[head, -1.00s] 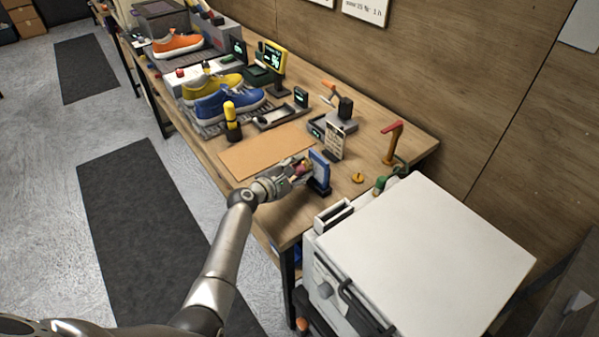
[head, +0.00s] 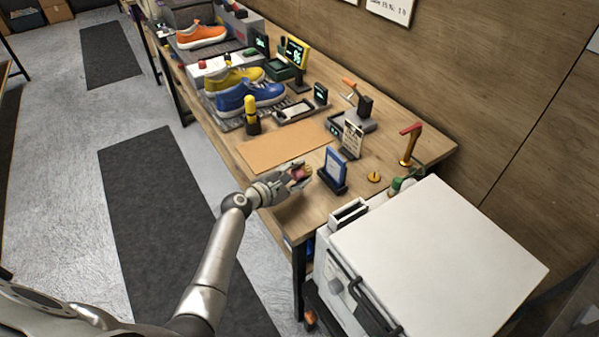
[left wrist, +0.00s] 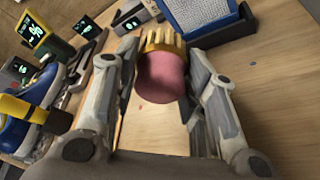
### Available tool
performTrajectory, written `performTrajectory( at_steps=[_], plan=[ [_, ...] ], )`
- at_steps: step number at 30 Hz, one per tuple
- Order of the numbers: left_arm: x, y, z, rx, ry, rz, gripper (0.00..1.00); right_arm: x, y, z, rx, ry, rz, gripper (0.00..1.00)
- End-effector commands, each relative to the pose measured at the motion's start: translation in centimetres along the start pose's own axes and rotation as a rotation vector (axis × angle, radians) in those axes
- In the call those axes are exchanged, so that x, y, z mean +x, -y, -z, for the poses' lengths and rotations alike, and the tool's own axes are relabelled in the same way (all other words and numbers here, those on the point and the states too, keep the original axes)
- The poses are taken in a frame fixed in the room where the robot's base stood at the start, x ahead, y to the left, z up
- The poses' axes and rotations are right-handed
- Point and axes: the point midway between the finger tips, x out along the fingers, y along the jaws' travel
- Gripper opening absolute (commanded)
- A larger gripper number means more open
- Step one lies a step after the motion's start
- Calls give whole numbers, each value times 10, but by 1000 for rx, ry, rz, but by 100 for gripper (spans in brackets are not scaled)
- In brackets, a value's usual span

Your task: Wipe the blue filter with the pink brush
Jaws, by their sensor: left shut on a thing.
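The blue filter (head: 335,167) stands upright in a dark holder near the right end of the workbench. It also shows at the top of the left wrist view (left wrist: 200,14), with a pale mesh face in a blue frame. My left gripper (head: 300,175) is shut on the pink brush (left wrist: 162,77), which has a rounded pink handle and yellowish bristles. The bristles point towards the filter's side, with a gap between brush and filter. In the head view the brush (head: 298,173) is mostly hidden by the fingers. My right gripper is not in view.
A tan mat (head: 285,145) lies left of the filter. A white cabinet (head: 440,260) stands at the bench's right end. Blue, yellow and orange sneakers stand farther left.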

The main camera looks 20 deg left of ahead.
Motion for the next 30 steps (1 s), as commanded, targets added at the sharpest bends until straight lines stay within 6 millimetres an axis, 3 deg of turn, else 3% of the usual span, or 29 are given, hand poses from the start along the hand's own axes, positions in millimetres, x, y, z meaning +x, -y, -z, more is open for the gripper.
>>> performTrajectory(
  at_steps=[7, 16, 30],
  plan=[
    [-4, 0, 2, 1, -1, 0, 20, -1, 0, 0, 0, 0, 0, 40],
    [-26, 0, 11, 1, -1, 0, 20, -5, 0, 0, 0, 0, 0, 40],
    [-27, 0, 11, 1, 0, -1, 20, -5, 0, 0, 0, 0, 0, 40]
  ],
)
